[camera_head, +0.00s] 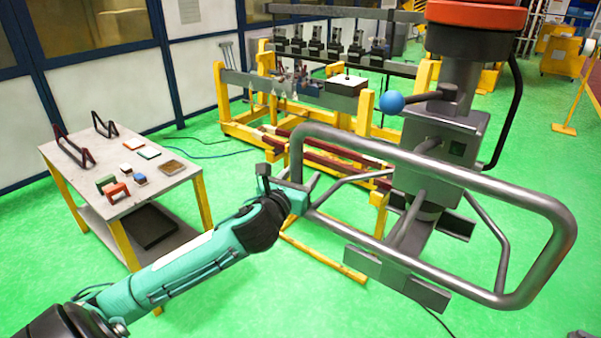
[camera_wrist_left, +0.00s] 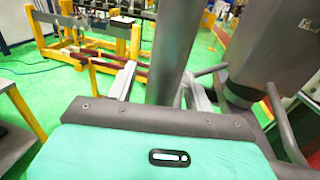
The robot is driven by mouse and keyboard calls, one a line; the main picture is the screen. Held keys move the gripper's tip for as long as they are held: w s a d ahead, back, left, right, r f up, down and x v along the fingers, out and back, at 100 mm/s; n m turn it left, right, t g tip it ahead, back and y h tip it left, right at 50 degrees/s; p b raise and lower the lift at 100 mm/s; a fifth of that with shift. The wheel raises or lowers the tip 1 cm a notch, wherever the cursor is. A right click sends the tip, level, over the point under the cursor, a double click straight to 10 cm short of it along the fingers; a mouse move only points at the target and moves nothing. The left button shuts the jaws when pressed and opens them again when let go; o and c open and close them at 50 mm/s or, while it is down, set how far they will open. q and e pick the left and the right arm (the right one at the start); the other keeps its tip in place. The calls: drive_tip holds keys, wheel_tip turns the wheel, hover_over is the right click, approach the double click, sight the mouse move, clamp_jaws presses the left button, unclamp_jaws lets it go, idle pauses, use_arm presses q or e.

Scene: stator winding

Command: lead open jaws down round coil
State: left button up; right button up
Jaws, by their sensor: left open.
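A long dark-red bar with pale bands, which looks like the coil (camera_head: 337,150), lies on a yellow stand behind the grey handle loop; it also shows in the wrist view (camera_wrist_left: 104,56). The hanging lifting tool (camera_head: 436,150) carries grey jaw plates (camera_head: 396,279) low down, in front of the stand and apart from the bar in the picture. Whether these jaws are open I cannot tell. My left gripper (camera_head: 297,187) is at the left end of the tool's handle loop (camera_head: 430,158). In the wrist view its open fingers (camera_wrist_left: 160,85) stand either side of the tube.
A blue ball knob (camera_head: 391,102) sits on the tool's lever. The yellow stand (camera_head: 240,128) holds a dark box (camera_head: 346,84) and metal rails. A side table (camera_head: 125,190) at left bears small blocks and brackets. Green floor between table and stand is mostly clear.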

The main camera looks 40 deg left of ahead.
use_arm(q)
drive_tip(key=shift+w, duration=0.15)
drive_tip(key=shift+c, duration=0.2)
clamp_jaws()
idle(1.2)
idle(0.3)
idle(1.6)
